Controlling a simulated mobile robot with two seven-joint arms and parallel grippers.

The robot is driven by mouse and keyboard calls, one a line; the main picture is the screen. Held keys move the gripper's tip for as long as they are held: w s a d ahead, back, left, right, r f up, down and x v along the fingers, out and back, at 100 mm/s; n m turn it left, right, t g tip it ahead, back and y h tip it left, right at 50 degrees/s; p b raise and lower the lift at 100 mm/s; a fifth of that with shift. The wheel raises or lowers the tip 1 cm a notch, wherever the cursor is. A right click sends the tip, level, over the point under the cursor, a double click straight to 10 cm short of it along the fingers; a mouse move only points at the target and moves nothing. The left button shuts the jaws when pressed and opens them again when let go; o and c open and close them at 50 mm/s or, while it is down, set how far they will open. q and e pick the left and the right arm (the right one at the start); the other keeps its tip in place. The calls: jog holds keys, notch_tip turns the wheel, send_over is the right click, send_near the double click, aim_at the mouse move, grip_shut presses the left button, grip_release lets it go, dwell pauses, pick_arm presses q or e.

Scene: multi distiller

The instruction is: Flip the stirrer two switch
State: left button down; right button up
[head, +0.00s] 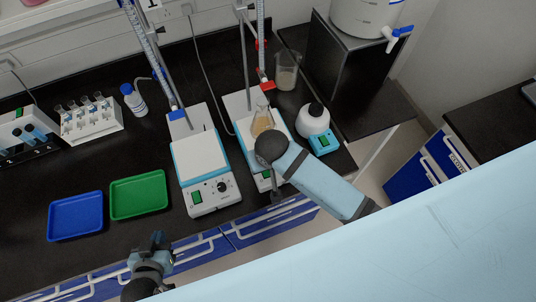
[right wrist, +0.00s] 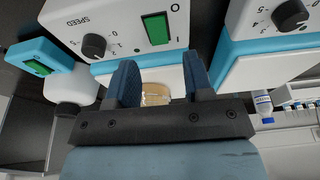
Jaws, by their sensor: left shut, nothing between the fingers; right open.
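Two white and blue stirrers stand side by side, the left stirrer (head: 203,158) and the right stirrer (head: 236,108). The left one has a green switch (head: 196,197) beside its knob (head: 222,187). The right one has a green switch (head: 266,174), shown upside down in the right wrist view (right wrist: 157,28) beside a speed knob (right wrist: 94,45). My right gripper (right wrist: 157,82) is open and empty, in front of the right stirrer; my arm hides it mostly in the head view. The switch appears apart from its fingers. My left gripper (head: 158,241) is shut and empty, near the bench's front edge.
A flask (head: 262,120) stands on the right stirrer. Green (head: 138,194) and blue (head: 76,215) trays lie left. Burette stands rise behind the stirrers.

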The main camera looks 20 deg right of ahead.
jog(key=v, duration=1)
jog(key=shift+r, duration=0.1)
jog(key=f+t, duration=0.1)
jog(key=f, duration=0.2)
jog(key=s+d+f+t+y, duration=0.1)
jog(key=f, duration=0.1)
jog(key=f+n+t+y, duration=0.1)
jog(key=f, duration=0.2)
jog(key=shift+s+d+f, duration=0.15)
jog(key=shift+d+f, duration=0.15)
jog(key=s+d+f+n+t, duration=0.1)
jog(key=s+d+f+t, duration=0.4)
jog(key=s+d, duration=0.1)
jog(key=shift+d+y, duration=0.2)
jog(key=shift+y, duration=0.2)
jog(key=shift+f, duration=0.1)
jog(key=shift+n, duration=0.3)
